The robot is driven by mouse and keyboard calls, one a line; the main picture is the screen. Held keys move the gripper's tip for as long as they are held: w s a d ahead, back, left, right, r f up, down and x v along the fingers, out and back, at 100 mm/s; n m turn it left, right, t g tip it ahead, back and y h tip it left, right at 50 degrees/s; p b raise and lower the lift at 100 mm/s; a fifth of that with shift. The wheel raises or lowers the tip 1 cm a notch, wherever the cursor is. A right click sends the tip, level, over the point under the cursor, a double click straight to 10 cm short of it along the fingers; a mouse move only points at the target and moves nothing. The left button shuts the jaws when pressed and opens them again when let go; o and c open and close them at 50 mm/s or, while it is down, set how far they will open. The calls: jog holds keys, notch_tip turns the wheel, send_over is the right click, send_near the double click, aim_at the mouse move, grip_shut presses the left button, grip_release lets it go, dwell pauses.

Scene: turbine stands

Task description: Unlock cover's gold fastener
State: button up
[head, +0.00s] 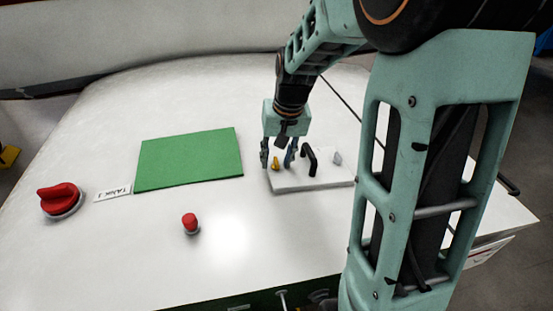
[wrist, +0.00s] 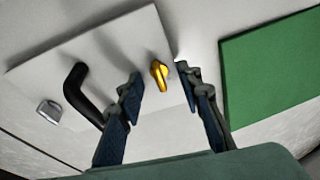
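The gold fastener (wrist: 159,75) is a small gold knob on the white cover plate (wrist: 120,50), close to one end of it. In the head view the gold fastener (head: 276,163) shows just under my gripper (head: 278,162), on the left part of the cover (head: 310,183). My gripper (wrist: 158,85) is open, with one finger on each side of the gold fastener. I see a gap between the fastener and each finger in the wrist view. A black handle (wrist: 82,95) stands on the cover, and a silver fastener (wrist: 48,110) is at its other end.
A green mat (head: 190,160) lies left of the cover. A red knob (head: 61,200), a label reading TANK 1 (head: 112,193) and a small red button (head: 190,223) are on the white surface (head: 260,240). The black handle stands close beside one finger.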

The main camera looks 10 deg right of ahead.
jog(key=shift+r, duration=0.1)
jog(key=shift+w+d+r+p, duration=0.1)
jog(key=shift+d+r+p, duration=0.05)
jog(key=shift+r+p, duration=0.95)
jog(key=shift+w+d+r+p, duration=0.15)
jog(key=shift+r+p, duration=0.65)
jog(key=shift+r, duration=0.55)
